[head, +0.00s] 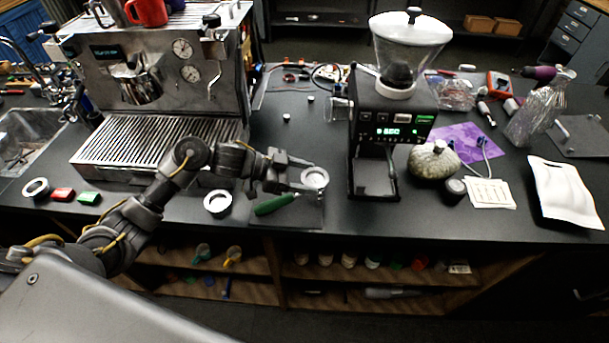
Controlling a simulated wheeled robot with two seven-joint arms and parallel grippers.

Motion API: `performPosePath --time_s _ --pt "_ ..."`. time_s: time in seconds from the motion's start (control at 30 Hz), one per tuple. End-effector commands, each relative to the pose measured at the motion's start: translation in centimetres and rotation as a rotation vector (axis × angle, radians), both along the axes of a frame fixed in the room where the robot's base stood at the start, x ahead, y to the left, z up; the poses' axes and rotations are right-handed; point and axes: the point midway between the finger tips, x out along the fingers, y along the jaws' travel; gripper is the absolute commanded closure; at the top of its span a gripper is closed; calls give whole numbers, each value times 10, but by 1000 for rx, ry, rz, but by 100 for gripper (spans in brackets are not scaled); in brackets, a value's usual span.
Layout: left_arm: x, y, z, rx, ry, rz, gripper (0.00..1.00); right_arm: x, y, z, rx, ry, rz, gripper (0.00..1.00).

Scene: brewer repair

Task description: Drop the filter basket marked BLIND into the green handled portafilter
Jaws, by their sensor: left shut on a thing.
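My left gripper (303,175) reaches in from the left and is shut on a small round metal filter basket (315,178). The basket is at the fingertips, over the far end of the green handled portafilter (274,205). The green handle lies on a dark mat on the counter, pointing to the lower left. The portafilter's head is mostly hidden under the basket and fingers, so I cannot tell whether the basket touches it. No BLIND mark can be read. My right gripper is not in view.
A pale ring-shaped part (217,202) lies left of the handle. Another ring (37,188) sits far left beside red and green blocks. The espresso machine (160,140) stands behind my arm. The grinder (378,150) stands right of the gripper. The counter's front edge is close.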

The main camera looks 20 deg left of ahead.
Motion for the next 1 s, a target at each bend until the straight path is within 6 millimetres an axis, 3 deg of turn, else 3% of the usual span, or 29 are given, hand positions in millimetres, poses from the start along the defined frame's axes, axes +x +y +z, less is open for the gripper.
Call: performPosePath --time_s 1.0 --pt "0 0 -12 0 0 1 59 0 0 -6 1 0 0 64"
